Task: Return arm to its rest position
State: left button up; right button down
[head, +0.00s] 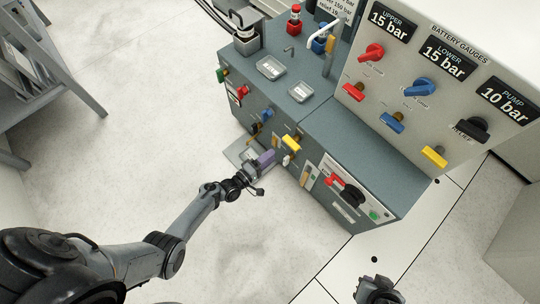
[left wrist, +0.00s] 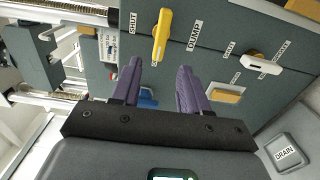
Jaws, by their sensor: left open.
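My left arm (head: 205,205) reaches from the lower left of the head view to the front of the grey-green cabinet. My left gripper (head: 265,157) has purple fingers and is beside the cabinet's lower front, near the yellow handle (head: 291,143). In the left wrist view its two fingers (left wrist: 158,78) stand apart with nothing clearly held. Past them are a yellow handle (left wrist: 161,35) marked SHUT and DUMP and a white handle (left wrist: 262,63). A blue part (left wrist: 147,97) shows between the fingers. A dark part of my right arm (head: 378,291) shows at the bottom edge; its fingers are unclear.
The cabinet (head: 345,140) has several valve handles and a red-and-black switch (head: 345,190). A white gauge panel (head: 440,70) stands above it. Pale open floor (head: 110,150) lies left of the cabinet. A grey frame (head: 50,70) stands at far left.

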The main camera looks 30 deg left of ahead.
pick_arm(q)
jog(key=s+r+m+g+p, duration=0.2)
jog(key=s+r+p, duration=0.2)
jog(key=s+p, duration=0.5)
jog(key=s+d+r+m+g+y+p, duration=0.1)
jog(key=s+r+m+g+p, duration=0.15)
jog(key=r, duration=0.55)
jog(key=s+d+r+m+g+y+p, duration=0.1)
jog(key=r+m+g+p, duration=0.1)
jog(key=r+m, duration=0.35)
jog(key=s+d+r+m+g+y+p, duration=0.1)
jog(key=s+d+r+m+g+p, duration=0.15)
jog(key=r, duration=0.75)
jog(key=s+a+r+m+g+y, duration=0.2)
jog(key=s+a+r+m+g, duration=0.3)
jog(key=s, duration=0.4)
notch_tip(320, 180, up, 39)
jog(key=d+p, duration=0.1)
jog(key=p, duration=3.7)
jog(key=shift+w+r+n, duration=0.15)
jog(key=shift+w+n, duration=0.15)
jog(key=shift+n, duration=0.05)
